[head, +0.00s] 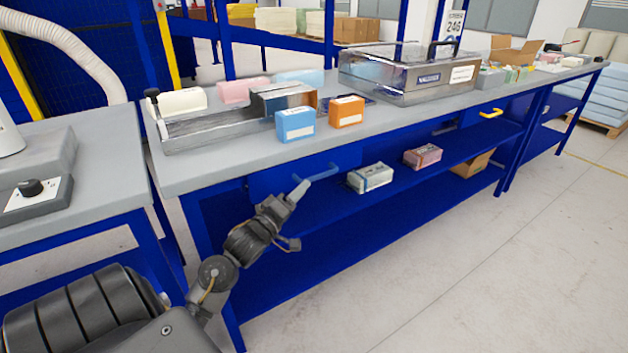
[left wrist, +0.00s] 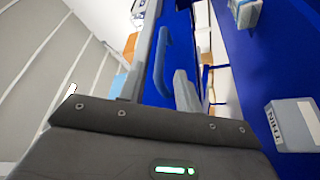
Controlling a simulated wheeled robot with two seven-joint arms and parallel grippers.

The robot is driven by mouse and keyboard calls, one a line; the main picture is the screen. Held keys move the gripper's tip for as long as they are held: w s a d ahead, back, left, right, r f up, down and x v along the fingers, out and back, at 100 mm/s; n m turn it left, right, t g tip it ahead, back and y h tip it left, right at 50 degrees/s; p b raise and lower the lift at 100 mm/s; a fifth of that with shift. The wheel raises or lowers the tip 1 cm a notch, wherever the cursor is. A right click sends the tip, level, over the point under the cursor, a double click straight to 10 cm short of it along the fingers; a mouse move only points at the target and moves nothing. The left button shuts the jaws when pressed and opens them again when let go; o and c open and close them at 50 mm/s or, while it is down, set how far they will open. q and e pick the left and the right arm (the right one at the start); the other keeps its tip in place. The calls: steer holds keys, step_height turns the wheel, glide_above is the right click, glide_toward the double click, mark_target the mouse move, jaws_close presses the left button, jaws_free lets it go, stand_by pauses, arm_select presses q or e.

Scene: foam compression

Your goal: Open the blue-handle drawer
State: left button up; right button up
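The blue handle (head: 323,173) sits on a blue drawer front (head: 268,183) under the grey worktop, and the drawer looks closed. My left gripper (head: 299,190) is at the near left end of this handle. In the left wrist view, the blue handle (left wrist: 161,66) stands ahead of my left gripper (left wrist: 154,88), roughly in line with the gap between its fingers. The gripper looks open, with a grey finger to the right of the handle. I cannot tell whether it touches the handle. My right gripper is not in view.
A yellow handle (head: 491,114) is farther right along the bench. A grey-green box (head: 370,177) and a pinkish box (head: 422,156) rest on the blue lower shelf (head: 340,214). Blue (head: 295,124) and orange (head: 347,112) boxes stand on the worktop (head: 215,170). The floor in front is clear.

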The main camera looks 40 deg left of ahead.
mark_target(314, 178)
arm_select(q)
steer(key=x, duration=0.6)
steer(key=shift+w, duration=0.15)
jaws_close()
